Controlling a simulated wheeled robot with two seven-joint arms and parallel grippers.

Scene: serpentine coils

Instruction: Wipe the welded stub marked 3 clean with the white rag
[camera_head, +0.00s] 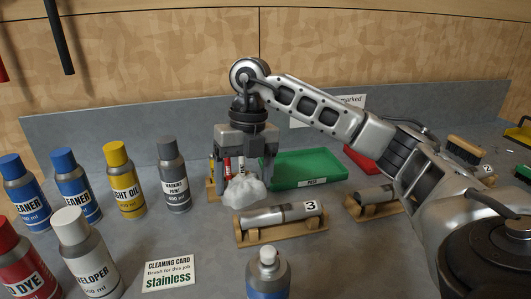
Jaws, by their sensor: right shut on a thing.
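The welded stub marked 3 (268,217) is a silver tube with a darker band, lying on a wooden cradle (284,235) at the middle of the bench. A white tag with 3 (311,206) sits at its right end. My right gripper (245,178) points down just above and left of the stub. It is shut on the white rag (243,193), a crumpled white bundle. The rag hangs near the stub's upper left end; I cannot tell whether they touch. My left gripper is not in view.
Cans stand at left, including a grey one (173,175). A capped bottle (268,275) stands in front of the stub. A cleaning card (168,274) reads "stainless". A green tray (310,163) lies behind.

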